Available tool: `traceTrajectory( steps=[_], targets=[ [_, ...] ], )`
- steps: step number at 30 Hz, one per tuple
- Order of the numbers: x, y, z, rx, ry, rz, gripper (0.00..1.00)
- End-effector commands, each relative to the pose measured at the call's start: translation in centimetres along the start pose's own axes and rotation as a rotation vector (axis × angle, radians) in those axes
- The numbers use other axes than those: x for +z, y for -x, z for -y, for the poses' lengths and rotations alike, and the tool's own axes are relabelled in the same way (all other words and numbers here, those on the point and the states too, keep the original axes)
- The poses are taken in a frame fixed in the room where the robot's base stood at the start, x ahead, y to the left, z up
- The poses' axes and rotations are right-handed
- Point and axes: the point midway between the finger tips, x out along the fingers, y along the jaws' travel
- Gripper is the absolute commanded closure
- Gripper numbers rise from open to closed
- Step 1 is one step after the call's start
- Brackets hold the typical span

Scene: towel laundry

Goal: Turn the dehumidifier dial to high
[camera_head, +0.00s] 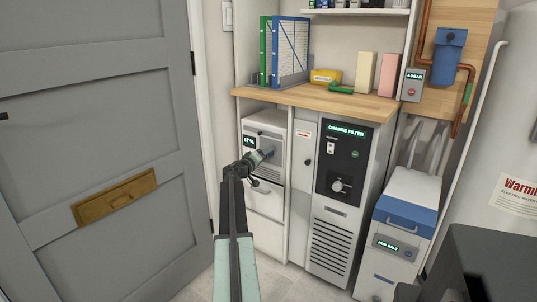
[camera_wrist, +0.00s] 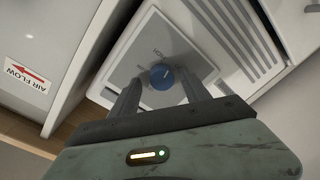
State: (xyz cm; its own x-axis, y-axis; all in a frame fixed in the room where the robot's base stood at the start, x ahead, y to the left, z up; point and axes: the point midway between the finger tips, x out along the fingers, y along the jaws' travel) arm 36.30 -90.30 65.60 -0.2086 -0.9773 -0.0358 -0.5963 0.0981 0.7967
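The dehumidifier (camera_head: 266,118) is a pale box with a "67 %" readout, under the wooden counter in the head view. Its blue dial (camera_wrist: 162,76) sits on a grey panel (camera_wrist: 140,58) in the wrist view, with a small white mark on its face and small lettering around it, too blurred to read surely. In the head view my gripper (camera_head: 264,155) is at the dehumidifier's front and mostly covers the dial. In the wrist view my gripper (camera_wrist: 160,86) is open, one finger on each side of the dial. I cannot tell whether the fingers touch it.
To the right stands a tall cabinet (camera_head: 325,225) with a "CHANGE FILTER" display and its own knob (camera_head: 340,186). A drawer (camera_head: 263,200) is below the dehumidifier. A grey door (camera_head: 95,150) is at left, a blue-lidded unit (camera_head: 405,215) at right. The wooden counter (camera_head: 320,97) overhangs.

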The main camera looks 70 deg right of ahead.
Motion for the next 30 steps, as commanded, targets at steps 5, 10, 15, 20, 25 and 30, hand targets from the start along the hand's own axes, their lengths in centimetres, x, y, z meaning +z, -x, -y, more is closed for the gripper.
traceTrajectory(
  steps=[5, 10, 15, 20, 25, 30],
  targets=[
    [0.1, 0.5, 0.0, 0.0, -0.001, 0.001, 0.45],
    [0.2, 3.1, -0.2, -0.001, -0.001, 0.0, 0.45],
    [0.4, 6.5, -0.3, -0.001, 0.0, -0.001, 0.45],
    [0.4, 7.8, -0.3, 0.0, 0.0, 0.0, 0.45],
    [0.3, 7.7, -0.2, 0.0, 0.0, 0.0, 0.45],
    [-1.0, 11.5, 2.1, -0.058, -0.02, 0.018, 0.45]
  ],
)
